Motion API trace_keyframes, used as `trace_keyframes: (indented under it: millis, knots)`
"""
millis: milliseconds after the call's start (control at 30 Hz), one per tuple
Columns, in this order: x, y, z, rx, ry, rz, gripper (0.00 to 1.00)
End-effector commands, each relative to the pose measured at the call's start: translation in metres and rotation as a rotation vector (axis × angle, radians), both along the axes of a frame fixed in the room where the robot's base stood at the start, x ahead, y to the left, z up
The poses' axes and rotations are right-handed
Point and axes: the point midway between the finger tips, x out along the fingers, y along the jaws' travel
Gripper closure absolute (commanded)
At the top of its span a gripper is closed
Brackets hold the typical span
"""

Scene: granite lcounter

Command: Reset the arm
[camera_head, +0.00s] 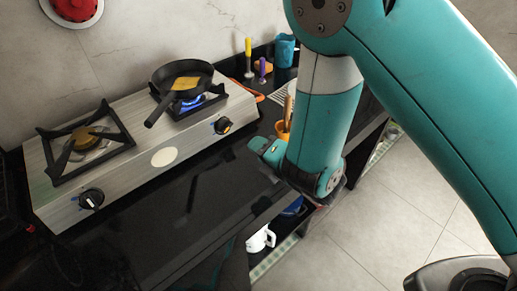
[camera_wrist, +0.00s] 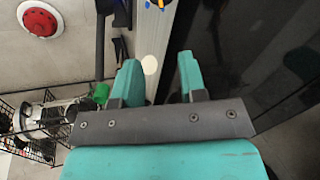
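My teal arm fills the right half of the head view, reaching over the front edge of the dark counter (camera_head: 215,180). My gripper (camera_wrist: 160,80) shows in the wrist view with its two teal fingers spread apart and nothing between them. In the head view only part of my gripper (camera_head: 268,150) shows, behind the arm's lower link. It hangs near the counter's right part, by an orange cup (camera_head: 282,131). I cannot tell its exact height above the counter.
A two-burner stove (camera_head: 165,135) stands along the wall. A black pan (camera_head: 181,77) with yellowish food sits on the right burner, over a blue flame. A blue mug (camera_head: 285,50) stands at the back. A white mug (camera_head: 260,239) sits on a shelf below.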

Motion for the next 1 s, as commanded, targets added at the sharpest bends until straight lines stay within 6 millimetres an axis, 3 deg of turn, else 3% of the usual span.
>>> trace_keyframes:
  millis: [467,567,700,867,1000]
  knots:
    - [0.006,-0.007,0.006,0.028,0.041,-0.052,0.62]
    - [0.017,-0.021,0.022,0.112,0.168,-0.183,0.62]
    - [0.021,-0.051,0.054,0.327,0.482,-0.471,0.62]
    - [-0.01,-0.076,0.094,0.573,0.884,-0.776,0.62]
    - [-0.061,-0.09,0.134,0.714,1.213,-0.997,0.62]
